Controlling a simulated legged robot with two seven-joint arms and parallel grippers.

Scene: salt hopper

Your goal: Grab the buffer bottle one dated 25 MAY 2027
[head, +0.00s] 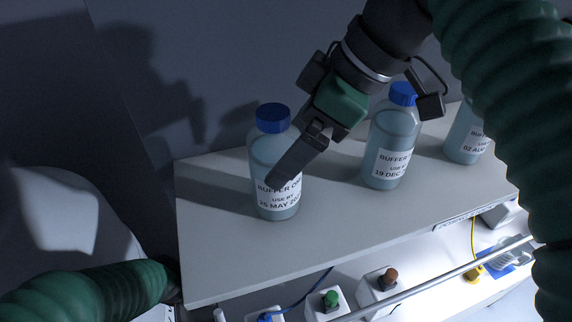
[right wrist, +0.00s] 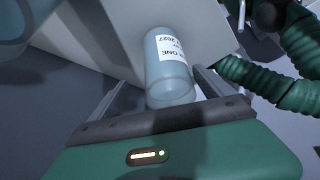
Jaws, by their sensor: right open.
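The buffer bottle dated 25 MAY (head: 279,205) stands upright at the left of the white shelf, with a blue cap and pale blue body. Its label is partly covered by my right gripper (head: 283,172), which comes in from the upper right. In the right wrist view the same bottle (right wrist: 168,75) shows "ONE" and "2027" on its label and lies between the two spread fingers of my right gripper (right wrist: 160,88). The right gripper is open; I cannot tell whether a finger touches the bottle. My left arm shows at lower left, but its gripper is not visible.
A second blue-capped bottle, dated 19 DEC (head: 388,165), stands to the right, behind my right wrist. A third, dated 02 AUG (head: 465,140), is farther right, partly hidden by my arm. The shelf (head: 225,260) is clear in front. Green (head: 331,299) and brown (head: 390,275) buttons sit below.

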